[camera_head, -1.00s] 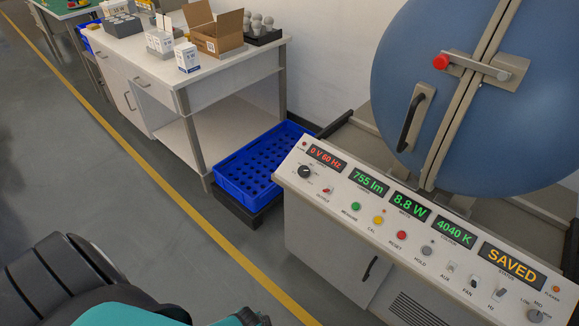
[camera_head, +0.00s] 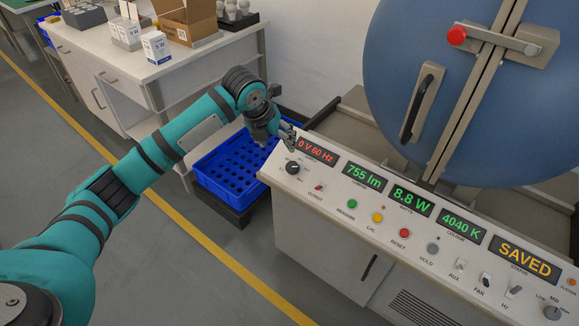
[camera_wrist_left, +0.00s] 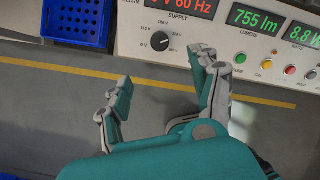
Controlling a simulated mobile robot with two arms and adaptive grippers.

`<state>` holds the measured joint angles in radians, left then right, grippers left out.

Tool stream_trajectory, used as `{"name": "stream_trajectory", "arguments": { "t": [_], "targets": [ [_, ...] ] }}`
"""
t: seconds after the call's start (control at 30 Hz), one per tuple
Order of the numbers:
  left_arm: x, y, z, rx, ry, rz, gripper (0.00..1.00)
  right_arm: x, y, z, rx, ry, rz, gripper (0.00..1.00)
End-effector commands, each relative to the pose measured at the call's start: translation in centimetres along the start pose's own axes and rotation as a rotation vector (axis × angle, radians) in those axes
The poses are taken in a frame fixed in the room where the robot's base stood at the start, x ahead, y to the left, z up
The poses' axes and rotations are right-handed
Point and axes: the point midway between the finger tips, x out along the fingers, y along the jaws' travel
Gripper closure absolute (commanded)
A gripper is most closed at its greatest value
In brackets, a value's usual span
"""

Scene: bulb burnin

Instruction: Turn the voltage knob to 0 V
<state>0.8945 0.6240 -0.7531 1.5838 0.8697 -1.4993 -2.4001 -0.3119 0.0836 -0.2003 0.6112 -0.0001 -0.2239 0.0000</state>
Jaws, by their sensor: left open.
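The black voltage knob (camera_head: 292,168) sits at the left end of the white control panel, below the red display (camera_head: 317,150) reading 0 V 60 Hz. My left gripper (camera_head: 285,135) is near the panel's left end, just beyond the knob in the head view. In the left wrist view the gripper (camera_wrist_left: 160,95) is open and empty, its fingers apart, with the knob ahead of them. My right gripper is not in view.
Green, yellow and red buttons (camera_head: 404,233) and several toggle switches line the panel. A blue sphere (camera_head: 455,90) with a handle stands behind it. A blue crate (camera_head: 215,180) is left of the panel. A bench (camera_head: 150,75) with boxes stands further back.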

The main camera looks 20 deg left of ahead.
Motion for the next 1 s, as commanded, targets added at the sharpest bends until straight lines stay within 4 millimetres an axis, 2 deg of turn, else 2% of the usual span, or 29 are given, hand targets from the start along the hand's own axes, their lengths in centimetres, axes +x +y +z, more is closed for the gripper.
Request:
{"name": "stream_trajectory", "arguments": {
  "t": [0.17, 0.33, 0.7, 0.8, 1.0],
  "targets": [
    [2.9, 0.0, -0.2, -0.004, 0.005, 0.0, 0.37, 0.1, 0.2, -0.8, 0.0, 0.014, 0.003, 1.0],
    [6.6, -0.1, -0.1, -0.007, 0.005, -0.001, 0.37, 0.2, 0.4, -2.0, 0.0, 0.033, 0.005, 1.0],
    [14.3, -0.1, -0.1, -0.008, 0.002, -0.001, 0.37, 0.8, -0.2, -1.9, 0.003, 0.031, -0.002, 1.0],
    [15.6, -0.1, 0.0, -0.008, 0.0, -0.001, 0.37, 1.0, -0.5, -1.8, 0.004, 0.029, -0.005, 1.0],
    [16.9, 0.0, 0.0, -0.006, -0.001, 0.0, 0.37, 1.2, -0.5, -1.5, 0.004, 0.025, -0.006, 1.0]
  ]
}}
